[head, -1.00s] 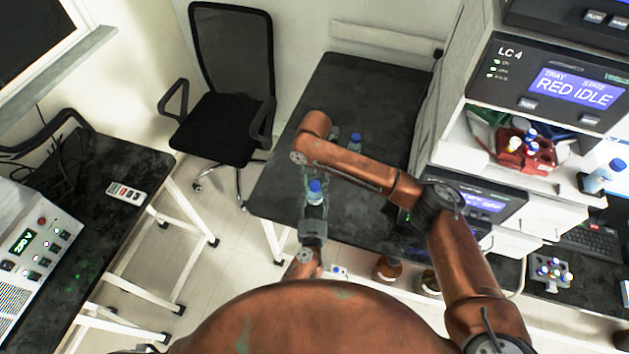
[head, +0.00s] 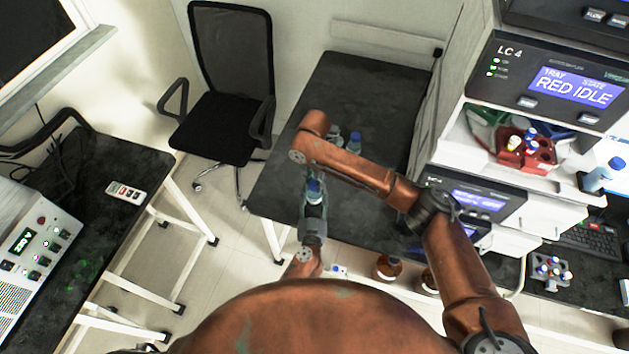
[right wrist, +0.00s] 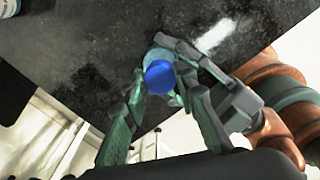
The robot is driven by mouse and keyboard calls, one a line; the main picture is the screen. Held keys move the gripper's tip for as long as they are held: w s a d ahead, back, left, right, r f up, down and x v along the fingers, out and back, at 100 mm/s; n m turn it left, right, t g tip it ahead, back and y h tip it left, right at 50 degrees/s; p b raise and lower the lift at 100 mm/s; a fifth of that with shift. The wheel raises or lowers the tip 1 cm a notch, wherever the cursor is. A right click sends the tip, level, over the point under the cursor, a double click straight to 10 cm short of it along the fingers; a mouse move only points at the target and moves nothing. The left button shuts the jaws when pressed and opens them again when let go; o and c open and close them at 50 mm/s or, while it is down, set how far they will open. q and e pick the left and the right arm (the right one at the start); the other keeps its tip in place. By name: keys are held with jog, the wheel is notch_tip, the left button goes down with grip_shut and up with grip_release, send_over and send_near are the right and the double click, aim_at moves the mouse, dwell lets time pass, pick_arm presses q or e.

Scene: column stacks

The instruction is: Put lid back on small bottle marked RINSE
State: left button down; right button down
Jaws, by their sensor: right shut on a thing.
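A small clear bottle (head: 314,198) with a blue lid (head: 314,186) stands upright over the near left part of the dark table. Its marking cannot be read. My left gripper (head: 313,208) comes up from below and is shut around the bottle. My right gripper (head: 314,178) reaches down from the folded right arm to the lid. In the right wrist view, the blue lid (right wrist: 159,77) is between my right fingertips (right wrist: 162,82), with the pale bottle (right wrist: 158,56) behind it. The lid is at the bottle's top; whether it is seated is hidden.
Two more bottles stand behind on the dark table (head: 375,95), one with a blue cap (head: 354,138). A black chair (head: 225,120) is at left. The LC cabinet (head: 480,75) and a red rack (head: 526,155) are at right. The table's back is clear.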

pick_arm(q)
jog(key=shift+d, duration=0.2)
pick_arm(e)
jog(key=m, duration=0.6)
jog(key=shift+a+m, duration=0.15)
jog(key=shift+m, duration=0.15)
jog(key=m, duration=0.8)
jog(key=shift+w+m, duration=0.1)
jog(key=shift+m, duration=0.2)
jog(key=m, duration=0.4)
pick_arm(q)
jog(key=shift+s, duration=0.1)
pick_arm(e)
jog(key=shift+w+m, duration=0.1)
jog(key=shift+m, duration=0.9)
jog(key=c, duration=1.9)
grip_release()
pick_arm(q)
jog(key=shift+a, duration=0.1)
pick_arm(e)
jog(key=o, duration=0.3)
jog(key=shift+r, duration=0.1)
